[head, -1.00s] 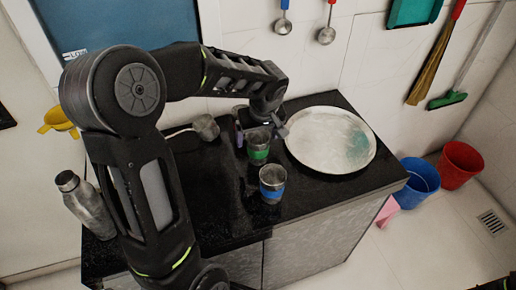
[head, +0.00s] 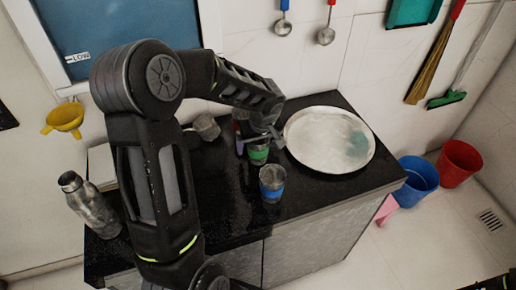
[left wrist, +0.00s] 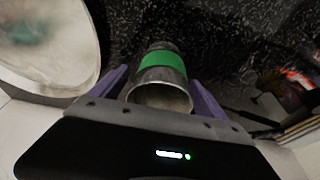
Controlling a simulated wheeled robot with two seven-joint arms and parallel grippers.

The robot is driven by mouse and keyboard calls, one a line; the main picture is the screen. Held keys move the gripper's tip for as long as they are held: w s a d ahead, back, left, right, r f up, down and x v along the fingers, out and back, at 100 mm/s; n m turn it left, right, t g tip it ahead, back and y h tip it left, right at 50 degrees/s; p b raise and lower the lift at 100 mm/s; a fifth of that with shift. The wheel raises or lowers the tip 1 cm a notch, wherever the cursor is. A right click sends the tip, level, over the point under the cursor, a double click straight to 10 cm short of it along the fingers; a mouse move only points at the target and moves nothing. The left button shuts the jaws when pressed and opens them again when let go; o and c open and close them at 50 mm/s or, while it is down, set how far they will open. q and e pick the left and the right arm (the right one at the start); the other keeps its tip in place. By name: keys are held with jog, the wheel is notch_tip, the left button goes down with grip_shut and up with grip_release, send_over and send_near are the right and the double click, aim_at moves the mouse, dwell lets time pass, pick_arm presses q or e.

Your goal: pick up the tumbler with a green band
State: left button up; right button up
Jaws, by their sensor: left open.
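The tumbler with a green band (head: 258,154) stands upright on the black counter, its upper part partly hidden by my left gripper in the head view. In the left wrist view the metal tumbler (left wrist: 162,72) sits between the two purple fingers, its open rim toward the camera. My left gripper (head: 258,138) is open around the tumbler, one finger on each side; gaps show near the fingers, and I cannot tell whether either touches it.
A tumbler with a blue band (head: 272,184) stands just in front. A large round metal plate (head: 310,150) lies close on the right. A metal cup (head: 207,127) is at the back left, and a steel bottle (head: 88,205) stands at the left. The front counter (head: 330,193) is clear.

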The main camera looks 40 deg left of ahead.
pick_arm(q)
jog(key=shift+c, duration=0.4)
jog(key=c, duration=1.4)
notch_tip(320, 180, up, 10)
jog(key=b, duration=0.1)
